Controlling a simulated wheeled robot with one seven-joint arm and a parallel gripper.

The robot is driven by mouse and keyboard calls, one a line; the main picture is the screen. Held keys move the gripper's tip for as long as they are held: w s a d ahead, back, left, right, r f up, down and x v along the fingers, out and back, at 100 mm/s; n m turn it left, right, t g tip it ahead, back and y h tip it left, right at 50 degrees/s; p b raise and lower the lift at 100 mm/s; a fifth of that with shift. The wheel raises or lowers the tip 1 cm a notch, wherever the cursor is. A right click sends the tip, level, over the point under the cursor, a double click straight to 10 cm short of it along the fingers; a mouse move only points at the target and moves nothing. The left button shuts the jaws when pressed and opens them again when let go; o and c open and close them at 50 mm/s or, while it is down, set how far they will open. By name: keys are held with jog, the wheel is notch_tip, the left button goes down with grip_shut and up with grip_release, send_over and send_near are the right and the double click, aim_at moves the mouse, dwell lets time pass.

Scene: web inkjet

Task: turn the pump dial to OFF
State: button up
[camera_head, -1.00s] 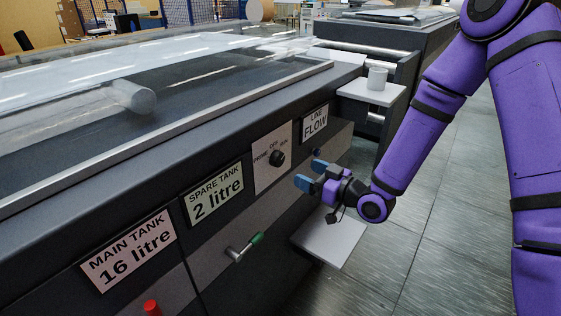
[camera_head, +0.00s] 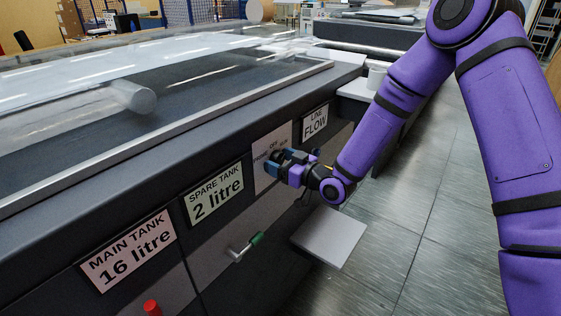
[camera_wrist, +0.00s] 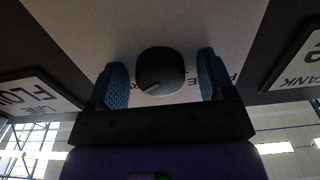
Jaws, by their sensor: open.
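The pump dial is a round black knob (camera_wrist: 160,70) with a pale pointer line, on a light panel (camera_head: 262,178) of the machine's front. The panel's printed words show partly; OFF reads at the top in the head view. My gripper (camera_head: 275,164) is at the panel, hiding most of the dial in the head view. In the wrist view, its two blue fingers (camera_wrist: 160,80) stand open on either side of the knob, with a visible gap at each side. The knob's pointer line runs toward the lower left of that view.
A LINE FLOW label (camera_head: 315,122) is right of the panel, a SPARE TANK label (camera_head: 214,194) left of it. Below are a green-tipped lever (camera_head: 245,246) and a red knob (camera_head: 152,307). A pale shelf (camera_head: 330,238) juts out low beneath my gripper. Open floor lies to the right.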

jog(key=c, duration=0.9)
jog(key=shift+n, duration=0.3)
jog(key=n, duration=1.1)
jog(key=shift+d, duration=0.1)
jog(key=o, duration=0.9)
